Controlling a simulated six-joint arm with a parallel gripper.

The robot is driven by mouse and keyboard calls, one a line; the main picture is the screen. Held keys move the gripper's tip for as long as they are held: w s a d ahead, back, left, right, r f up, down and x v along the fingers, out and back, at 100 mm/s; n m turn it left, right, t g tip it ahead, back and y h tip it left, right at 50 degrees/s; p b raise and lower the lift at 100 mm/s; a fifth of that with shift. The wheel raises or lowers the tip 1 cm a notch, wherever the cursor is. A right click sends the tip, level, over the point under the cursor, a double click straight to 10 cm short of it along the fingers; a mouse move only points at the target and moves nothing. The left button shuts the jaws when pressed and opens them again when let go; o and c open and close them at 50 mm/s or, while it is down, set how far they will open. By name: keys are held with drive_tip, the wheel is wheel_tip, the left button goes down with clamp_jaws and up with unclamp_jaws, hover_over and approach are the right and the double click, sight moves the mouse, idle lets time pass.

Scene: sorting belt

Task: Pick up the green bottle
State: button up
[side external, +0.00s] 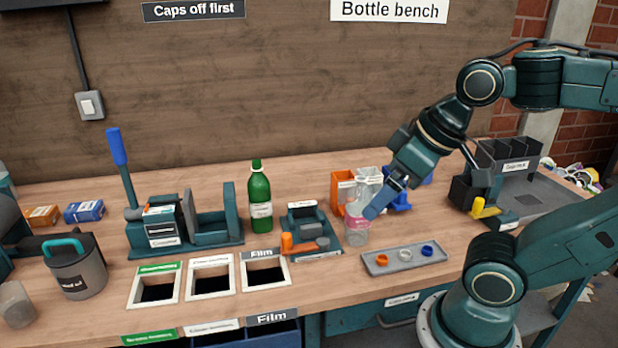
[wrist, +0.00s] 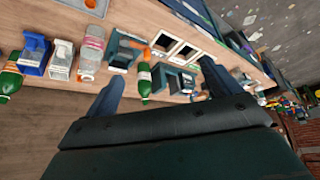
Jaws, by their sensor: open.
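The green bottle (side external: 260,203) stands upright on the bench, with a white label and green cap. It also shows in the wrist view (wrist: 145,84), in the gap between my fingers but farther off. My gripper (side external: 374,208) is open, well to the right of the green bottle, and looks close to a clear bottle with a pink label (side external: 356,231). In the wrist view my gripper (wrist: 160,78) has its two blue fingers spread with nothing held between them. Another green bottle-like object (wrist: 9,82) shows at the left edge of the wrist view.
A teal fixture (side external: 214,236) stands left of the green bottle, and a teal fixture with an orange handle (side external: 312,232) stands right of it. A grey tray with coloured caps (side external: 404,259) lies near the front. Framed openings (side external: 210,293) are in front of the bottle.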

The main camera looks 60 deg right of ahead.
drive_tip(key=w+d+r+m+g, duration=0.15)
drive_tip(key=w+r+m, duration=0.25)
drive_tip(key=w, duration=0.6)
drive_tip(key=w+d+r+m+g, duration=0.1)
drive_tip(key=w+d+r+m, duration=0.3)
drive_tip(key=w, duration=0.6)
drive_tip(key=w+d+f+m+g, duration=0.1)
drive_tip(key=w+d+f+m, duration=0.1)
drive_tip(key=w, duration=0.4)
drive_tip(key=w+d+f+m+g, duration=0.1)
drive_tip(key=w+d+f+m, duration=0.2)
drive_tip(key=w, duration=0.3)
drive_tip(key=w+d+f+m+g, duration=0.1)
drive_tip(key=w+d+f+m, duration=0.1)
drive_tip(key=w+f+m, duration=0.2)
drive_tip(key=shift+w+d, duration=0.25)
drive_tip(key=shift+w, duration=0.75)
drive_tip(key=shift+w+d+f+m, duration=0.2)
drive_tip(key=shift+w+f+m, duration=0.1)
drive_tip(key=shift+f, duration=0.15)
drive_tip(key=shift+f, duration=0.1)
